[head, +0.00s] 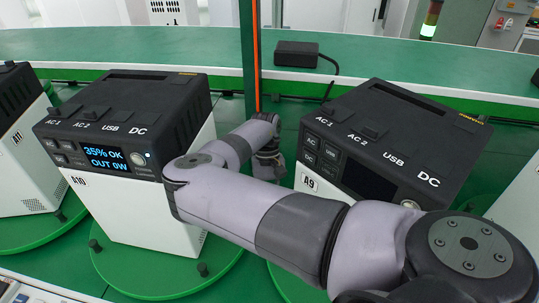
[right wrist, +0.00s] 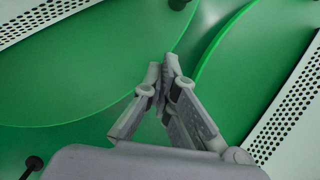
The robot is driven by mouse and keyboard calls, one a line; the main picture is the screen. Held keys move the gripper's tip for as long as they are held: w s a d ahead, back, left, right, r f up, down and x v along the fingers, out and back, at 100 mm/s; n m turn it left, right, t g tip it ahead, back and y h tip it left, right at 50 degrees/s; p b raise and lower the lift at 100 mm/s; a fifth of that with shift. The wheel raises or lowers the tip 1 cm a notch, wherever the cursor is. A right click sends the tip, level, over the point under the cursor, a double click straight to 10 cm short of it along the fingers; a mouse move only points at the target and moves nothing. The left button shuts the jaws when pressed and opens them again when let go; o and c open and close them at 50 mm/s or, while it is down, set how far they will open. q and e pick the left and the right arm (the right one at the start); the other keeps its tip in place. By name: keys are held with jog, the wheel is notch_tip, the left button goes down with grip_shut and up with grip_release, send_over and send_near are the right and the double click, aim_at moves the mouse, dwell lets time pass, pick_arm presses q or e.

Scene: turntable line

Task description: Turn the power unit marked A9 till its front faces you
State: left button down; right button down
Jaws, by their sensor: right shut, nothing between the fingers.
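The power unit marked A9 (head: 388,130) stands right of centre in the head view, black on top with a white lower body. Its front panel, with a dark screen (head: 368,182) and the A9 label (head: 309,182), shows angled toward the lower left. My right arm hides its lower front and most of its turntable (head: 283,284). My right gripper (head: 268,167) is in the gap between A9 and its left neighbour. In the right wrist view the gripper (right wrist: 164,72) is shut and empty, over green surfaces. My left gripper is not in view.
Power unit A10 (head: 135,205), its screen lit, stands left on a green turntable (head: 160,283) with black pegs. Another unit (head: 20,130) is at the far left. An orange-edged post (head: 249,60) and a black adapter (head: 296,54) are behind. Perforated white walls flank the gripper in the wrist view.

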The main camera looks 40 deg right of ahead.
jog(key=s+a, duration=0.1)
jog(key=s+f+p, duration=0.1)
jog(key=shift+s+a, duration=0.35)
jog(key=shift+a, duration=0.05)
jog(key=shift+s+a+p, duration=0.3)
jog(key=shift+s+a, duration=0.05)
jog(key=shift+s, duration=0.2)
jog(key=shift+f, duration=0.1)
jog(key=shift+d, duration=0.1)
